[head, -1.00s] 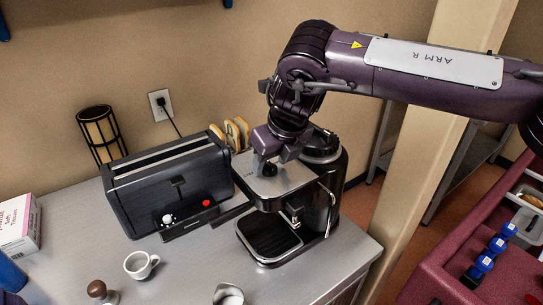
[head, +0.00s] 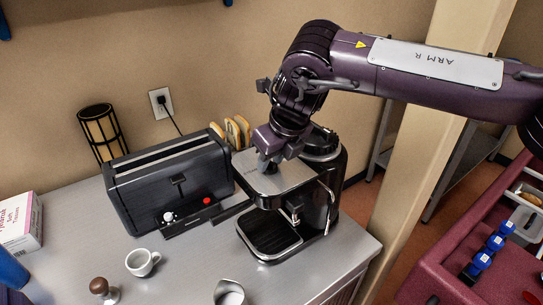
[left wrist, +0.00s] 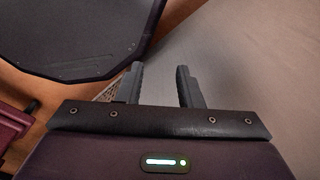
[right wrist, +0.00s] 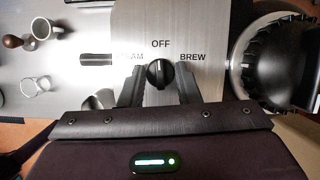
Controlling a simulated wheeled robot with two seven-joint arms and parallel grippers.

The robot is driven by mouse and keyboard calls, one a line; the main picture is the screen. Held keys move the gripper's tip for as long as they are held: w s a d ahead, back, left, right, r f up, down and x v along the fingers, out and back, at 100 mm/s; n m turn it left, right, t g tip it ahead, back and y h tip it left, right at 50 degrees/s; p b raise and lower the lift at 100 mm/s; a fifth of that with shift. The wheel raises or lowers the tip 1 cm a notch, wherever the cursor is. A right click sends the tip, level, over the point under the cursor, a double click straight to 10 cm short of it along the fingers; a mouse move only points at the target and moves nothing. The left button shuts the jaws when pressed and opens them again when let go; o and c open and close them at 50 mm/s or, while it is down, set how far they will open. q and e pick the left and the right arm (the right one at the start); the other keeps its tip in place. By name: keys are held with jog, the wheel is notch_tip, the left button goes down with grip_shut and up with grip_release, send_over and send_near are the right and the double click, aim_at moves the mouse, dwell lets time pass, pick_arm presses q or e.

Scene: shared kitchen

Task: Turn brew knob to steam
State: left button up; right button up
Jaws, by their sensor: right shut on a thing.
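The brew knob (right wrist: 159,74) is black and round, on the espresso machine's (head: 262,185) brushed-metal top. In the right wrist view its light mark appears to point up toward OFF. BREW is printed to its right, and part of the STEAM label shows to its left, partly hidden by a finger. My right gripper (right wrist: 160,75) is shut on the knob from above, one finger on each side. In the head view the right gripper (head: 267,165) largely hides the knob. My left gripper (left wrist: 160,75) is open and empty, away from the machine.
A black toaster (head: 170,190) stands close left of the machine, with bread slices (head: 237,130) behind. A white cup (head: 142,262), a tamper (head: 103,290) and a metal jug (head: 229,292) stand on the front of the counter (head: 185,270). A pillar (head: 415,150) rises at the right.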

jog(key=n+p, duration=0.1)
jog(key=n+g+y+p, duration=0.1)
jog(key=n, duration=0.1)
jog(key=n+p, duration=0.1)
jog(key=n, duration=0.1)
jog(key=shift+w+d+r, duration=0.1)
jog(key=shift+w+r, duration=0.05)
jog(key=shift+r, duration=0.1)
jog(key=n+g+p, duration=0.1)
jog(key=n, duration=0.1)
jog(key=n+g+p, duration=0.1)
jog(key=n+p, duration=0.1)
jog(key=shift+w+y, duration=0.15)
jog(key=shift+y, duration=0.25)
jog(key=shift+f+n+p, duration=0.15)
jog(key=shift+n+p, duration=0.4)
jog(key=shift+n, duration=0.05)
jog(key=o, duration=1)
jog(key=shift+g, duration=0.3)
jog(key=shift+c, duration=0.2)
jog(key=shift+d+r, duration=0.2)
jog(key=shift+r, duration=0.05)
jog(key=b+v, duration=0.2)
jog(key=v, duration=0.5)
